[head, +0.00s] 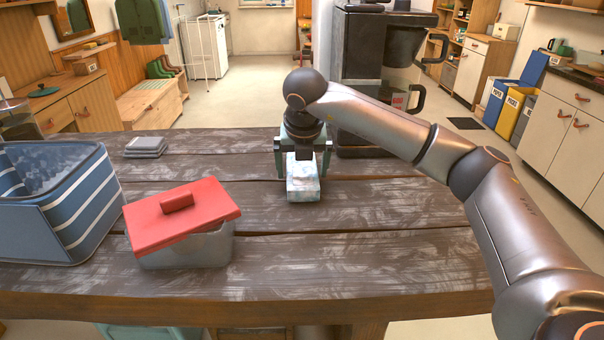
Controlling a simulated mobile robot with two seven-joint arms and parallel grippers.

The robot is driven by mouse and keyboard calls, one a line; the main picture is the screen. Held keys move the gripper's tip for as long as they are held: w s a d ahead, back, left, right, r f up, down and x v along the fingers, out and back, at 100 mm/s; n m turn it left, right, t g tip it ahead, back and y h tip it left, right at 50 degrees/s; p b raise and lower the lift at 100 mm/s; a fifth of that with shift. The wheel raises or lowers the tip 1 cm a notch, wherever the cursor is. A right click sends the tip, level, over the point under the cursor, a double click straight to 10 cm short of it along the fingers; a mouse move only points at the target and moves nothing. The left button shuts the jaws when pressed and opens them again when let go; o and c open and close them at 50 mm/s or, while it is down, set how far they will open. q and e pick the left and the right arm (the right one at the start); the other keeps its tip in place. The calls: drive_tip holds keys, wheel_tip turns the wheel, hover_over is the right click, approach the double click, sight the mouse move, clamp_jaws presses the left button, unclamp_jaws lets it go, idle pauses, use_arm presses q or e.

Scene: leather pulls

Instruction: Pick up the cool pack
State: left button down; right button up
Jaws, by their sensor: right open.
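The cool pack (303,188), a small pale blue and white block, lies on the dark wooden table (400,245) near the middle. My right gripper (303,168) points down over its far end, with its fingers apart to the left and right of the pack. The gripper and wrist hide the far part of the pack. I cannot tell whether the fingers touch it. My left gripper is not in view.
A grey box (190,250) with a tilted red lid (180,214) stands left of the pack. A blue striped cooler bag (85,215) is at far left. Grey flat pieces (145,147) lie behind. A dark coffee machine (365,50) stands behind my right arm. The table's front right is clear.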

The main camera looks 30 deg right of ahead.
drive_tip(key=shift+w+f, duration=0.1)
drive_tip(key=shift+f, duration=0.25)
drive_tip(key=shift+c, duration=0.2)
drive_tip(key=shift+r, duration=0.1)
drive_tip(key=c, duration=1.5)
